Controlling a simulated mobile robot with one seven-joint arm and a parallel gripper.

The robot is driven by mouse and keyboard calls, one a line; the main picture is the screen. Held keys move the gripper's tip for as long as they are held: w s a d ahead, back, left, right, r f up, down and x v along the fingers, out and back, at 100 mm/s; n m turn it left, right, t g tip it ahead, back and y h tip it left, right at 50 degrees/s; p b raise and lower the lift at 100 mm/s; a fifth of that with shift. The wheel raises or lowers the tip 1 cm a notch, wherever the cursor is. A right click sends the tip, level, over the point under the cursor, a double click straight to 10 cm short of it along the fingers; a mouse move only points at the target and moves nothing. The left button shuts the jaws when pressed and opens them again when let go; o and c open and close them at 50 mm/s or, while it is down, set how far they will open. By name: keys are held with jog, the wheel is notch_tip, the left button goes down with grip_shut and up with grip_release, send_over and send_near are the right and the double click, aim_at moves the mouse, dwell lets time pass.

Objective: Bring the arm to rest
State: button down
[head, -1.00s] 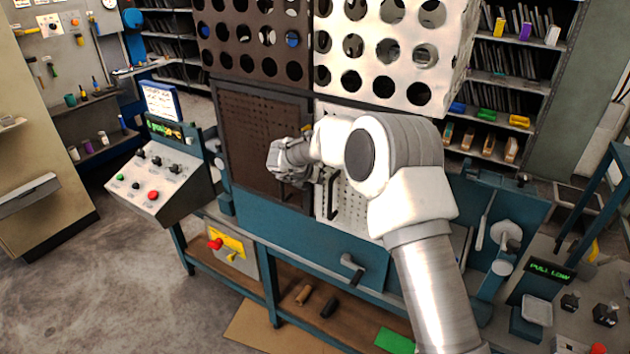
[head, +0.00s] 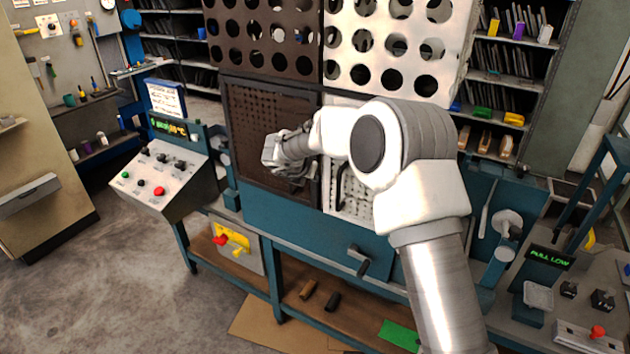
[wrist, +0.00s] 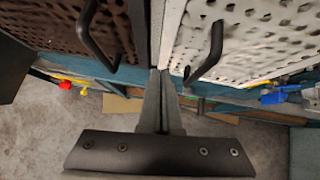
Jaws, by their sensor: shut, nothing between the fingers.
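My arm reaches up from the bottom right in the head view and bends left toward the machine. My gripper shows in the wrist view (wrist: 162,75), its two fingers together with nothing between them. It is in front of the seam between the dark perforated door (head: 272,140) and the pale perforated door (head: 357,205). A black handle shows on each door in the wrist view, the dark door's handle (wrist: 92,35) to the left of the fingers and the pale door's handle (wrist: 208,55) to the right. In the head view my wrist hides the fingertips.
A slanted control panel (head: 165,185) with knobs and buttons stands at the left. A yellow plate with a red knob (head: 230,238) is below the bench top. A crank handle (head: 358,262) juts from the blue front. A "PULL LOW" display (head: 552,257) is at the right. Floor is clear at lower left.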

jog(key=s+r+n+t+y, duration=0.35)
jog(key=r+n, duration=0.45)
jog(key=r, duration=1)
jog(key=s+d+r+n+t+y, duration=0.1)
jog(key=s+d+r+n+y, duration=0.15)
jog(key=s+r+n, duration=0.75)
jog(key=s+d+f+n+g+h, duration=0.1)
jog(key=s+d+f+n, duration=0.3)
jog(key=s, duration=0.6)
jog(key=s+d+f+n+g+h, duration=0.1)
jog(key=s+d+f+n+g, duration=0.3)
jog(key=s+d+n, duration=0.4)
jog(key=s+d+f+n+g+h, duration=0.1)
jog(key=s+d+f+n+g, duration=0.1)
jog(key=s+d+f+n, duration=0.4)
jog(key=s+d+n, duration=0.1)
jog(key=s+n, duration=0.2)
jog(key=s, duration=0.3)
jog(key=shift+n+b, duration=0.3)
jog(key=shift+b, duration=0.1)
